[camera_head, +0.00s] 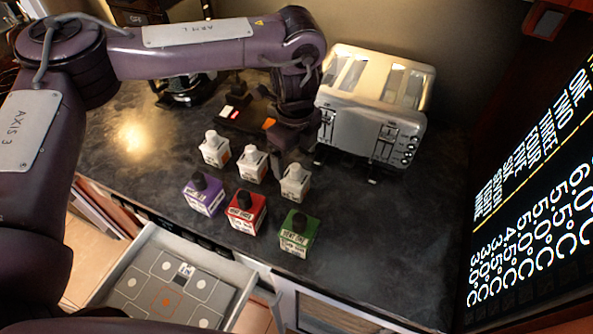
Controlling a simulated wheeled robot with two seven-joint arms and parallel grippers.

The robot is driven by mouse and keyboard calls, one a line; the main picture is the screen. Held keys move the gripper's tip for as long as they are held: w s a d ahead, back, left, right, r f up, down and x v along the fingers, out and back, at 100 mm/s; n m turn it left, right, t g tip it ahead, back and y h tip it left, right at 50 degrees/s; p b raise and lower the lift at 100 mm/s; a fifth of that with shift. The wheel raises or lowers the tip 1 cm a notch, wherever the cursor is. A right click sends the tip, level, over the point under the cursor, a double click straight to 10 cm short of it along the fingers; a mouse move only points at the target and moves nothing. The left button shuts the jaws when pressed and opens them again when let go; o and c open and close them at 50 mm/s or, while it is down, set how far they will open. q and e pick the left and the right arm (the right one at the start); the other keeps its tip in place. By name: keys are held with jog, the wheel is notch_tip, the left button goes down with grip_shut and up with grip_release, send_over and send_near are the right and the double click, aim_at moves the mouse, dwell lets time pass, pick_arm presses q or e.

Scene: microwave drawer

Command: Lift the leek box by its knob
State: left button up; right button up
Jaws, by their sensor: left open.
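Six small boxes with knobs stand in two rows on the dark counter. The back row has a left white box (214,149), a middle white box (252,162) and a right white box (296,183), all with pale knobs. The front row has a purple box (203,198), a red box (246,214) and a green box (295,236), all with dark knobs. The labels are too small to tell which is the leek box. My left gripper (291,156) is open, pointing down just above or behind the right white box. Its fingertips are dark and partly hidden. My right gripper is out of view.
A silver toaster (372,108) stands right of my left gripper. A dark device (246,118) lies behind the boxes. An open drawer (215,292) with a marked grey insert sits below the counter's front edge. A text display (535,180) is at right. The right counter is clear.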

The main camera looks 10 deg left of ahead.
aim_at(296, 166)
pick_arm(q)
jog(key=shift+s+f+p, duration=0.25)
jog(key=shift+f+p, duration=0.3)
jog(key=shift+f, duration=0.25)
jog(key=shift+w+f+p, duration=0.1)
jog(key=shift+f+p, duration=0.5)
jog(key=shift+f, duration=0.05)
jog(key=f, duration=0.3)
jog(key=shift+w+f+p, duration=0.25)
jog(key=shift+w+p, duration=0.05)
jog(key=shift+p, duration=0.1)
jog(key=shift+s, duration=0.1)
jog(key=shift+c, duration=0.3)
jog(key=c, duration=0.5)
jog(key=shift+c, duration=1)
jog(key=shift+r, duration=0.1)
jog(key=c, duration=0.4)
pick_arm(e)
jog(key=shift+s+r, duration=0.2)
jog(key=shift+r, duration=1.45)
